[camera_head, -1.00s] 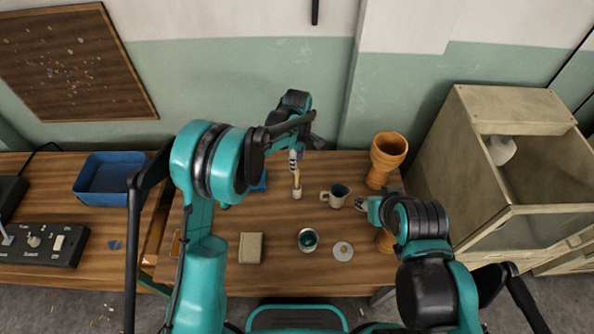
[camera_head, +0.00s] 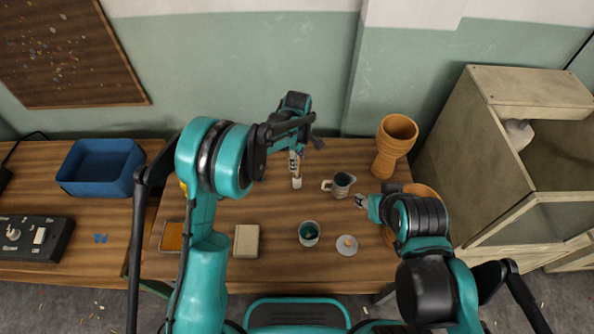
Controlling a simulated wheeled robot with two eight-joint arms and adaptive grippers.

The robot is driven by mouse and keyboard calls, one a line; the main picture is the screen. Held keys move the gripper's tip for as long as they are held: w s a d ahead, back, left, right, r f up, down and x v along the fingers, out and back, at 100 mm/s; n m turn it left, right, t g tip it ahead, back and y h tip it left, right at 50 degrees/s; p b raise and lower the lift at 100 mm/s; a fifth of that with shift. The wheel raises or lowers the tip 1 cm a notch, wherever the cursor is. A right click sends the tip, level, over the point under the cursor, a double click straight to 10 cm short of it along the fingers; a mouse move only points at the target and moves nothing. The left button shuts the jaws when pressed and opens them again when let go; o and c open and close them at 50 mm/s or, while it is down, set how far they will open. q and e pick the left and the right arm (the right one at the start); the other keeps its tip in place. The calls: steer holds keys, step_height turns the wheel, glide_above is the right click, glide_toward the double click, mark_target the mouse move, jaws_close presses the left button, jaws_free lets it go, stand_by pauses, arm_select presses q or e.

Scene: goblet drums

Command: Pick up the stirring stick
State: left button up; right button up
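My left gripper (camera_head: 296,166) hangs over the back middle of the wooden table, right above a small whitish holder (camera_head: 297,183). I take the tan stick at this spot for the stirring stick; the gripper now covers nearly all of it. I cannot tell whether the fingers are around it or closed on it. My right gripper (camera_head: 361,201) is low over the table, just right of and in front of a grey mug (camera_head: 342,185). Its fingers are too small to read.
A tall orange goblet drum (camera_head: 393,146) stands at the back right; another (camera_head: 424,191) is partly behind my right arm. A cup with teal contents (camera_head: 309,234), a pale disc (camera_head: 347,246) and a beige block (camera_head: 246,241) lie in front. A cabinet (camera_head: 459,150) bounds the right.

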arm_select(q)
step_height(320, 180, down, 5)
steer(key=shift+w+f+b, duration=0.15)
steer(key=shift+b, duration=1)
jaws_close()
